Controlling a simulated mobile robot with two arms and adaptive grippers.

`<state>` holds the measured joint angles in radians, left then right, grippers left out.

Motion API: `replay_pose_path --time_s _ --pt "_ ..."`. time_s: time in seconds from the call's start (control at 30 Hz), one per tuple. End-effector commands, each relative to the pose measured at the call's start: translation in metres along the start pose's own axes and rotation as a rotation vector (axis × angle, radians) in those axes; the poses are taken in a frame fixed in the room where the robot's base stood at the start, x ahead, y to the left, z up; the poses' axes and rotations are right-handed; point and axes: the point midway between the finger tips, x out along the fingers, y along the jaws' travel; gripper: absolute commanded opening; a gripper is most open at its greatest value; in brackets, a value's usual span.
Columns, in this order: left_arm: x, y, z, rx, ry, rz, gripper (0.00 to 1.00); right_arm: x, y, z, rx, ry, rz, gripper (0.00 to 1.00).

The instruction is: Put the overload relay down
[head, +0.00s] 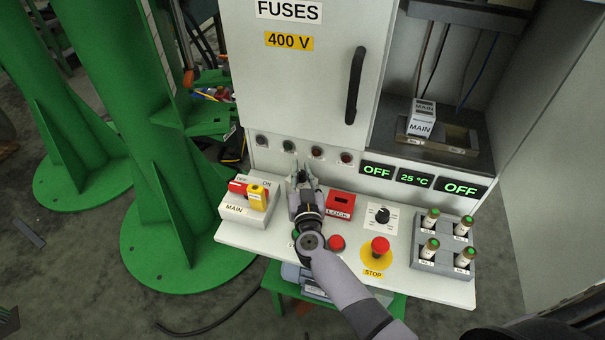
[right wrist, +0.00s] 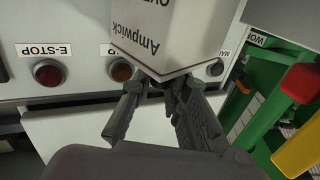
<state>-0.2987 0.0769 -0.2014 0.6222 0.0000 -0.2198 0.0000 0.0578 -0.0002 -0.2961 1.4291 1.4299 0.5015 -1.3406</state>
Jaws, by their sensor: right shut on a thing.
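My right gripper (head: 301,178) is over the left-middle part of the white control shelf, pointing at the cabinet front. In the right wrist view its fingers (right wrist: 160,86) are shut on the lower end of a pale box, the overload relay (right wrist: 180,38), marked "Ampwick" and "OVE...". The relay is tilted in that view and its upper part is cut off. In the head view I cannot make out the relay clearly at the gripper. My left gripper is not in view.
The shelf (head: 232,231) carries a red and yellow MAIN switch (head: 257,197), a red LOCK block (head: 340,204), a knob (head: 382,214), a STOP button (head: 380,248) and a grey fuse holder (head: 445,266). An open bay at the right holds a MAIN block (head: 421,119) in a tray (head: 455,139).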

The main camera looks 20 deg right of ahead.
Motion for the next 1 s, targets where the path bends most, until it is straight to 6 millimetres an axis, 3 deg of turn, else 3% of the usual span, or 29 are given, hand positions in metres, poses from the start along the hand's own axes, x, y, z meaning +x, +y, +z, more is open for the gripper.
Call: replay_pose_path --time_s 0.17,0.2,0.5,0.83,1.0 --pt "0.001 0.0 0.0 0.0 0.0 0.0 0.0 0.0 0.0 0.002 -0.001 0.002 0.0 0.0" --pt "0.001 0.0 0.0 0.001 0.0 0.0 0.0 0.0 0.0 0.003 -0.002 0.0 0.0 0.16" --pt "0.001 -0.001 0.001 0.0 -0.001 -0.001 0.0 0.0 0.0 0.002 -0.001 0.0 0.0 0.35" --pt "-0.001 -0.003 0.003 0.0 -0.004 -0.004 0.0 0.0 0.0 -0.002 0.001 0.001 0.0 0.35" --pt "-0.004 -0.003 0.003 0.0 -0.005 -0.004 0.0 -0.023 0.0 0.0 0.001 -0.003 0.0 0.35"
